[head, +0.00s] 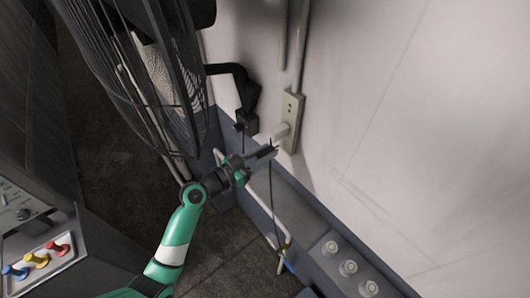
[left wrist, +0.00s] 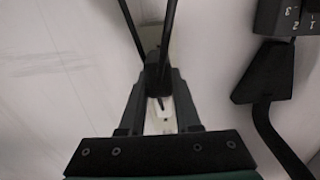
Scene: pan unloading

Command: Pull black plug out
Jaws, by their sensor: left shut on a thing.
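My left gripper (head: 268,153) reaches in beside the wall outlet plate (head: 292,108). In the left wrist view its two fingers (left wrist: 157,95) are closed around the black plug (left wrist: 155,78). Two dark cords or rods run up from there in that view. In the head view the fingers hide the plug, and a thin dark cord (head: 271,195) hangs below them. A pale block (head: 280,132) sits at the lower part of the outlet, close to the fingertips. I cannot tell whether the plug's prongs are in a socket. My right gripper is not in view.
A black box on a bent arm (head: 246,121) is close to the left of the gripper. A wire fan cage (head: 135,60) stands at the upper left. A blue-grey ledge with several round knobs (head: 348,267) runs below the wall. A panel with coloured levers (head: 38,261) is at lower left.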

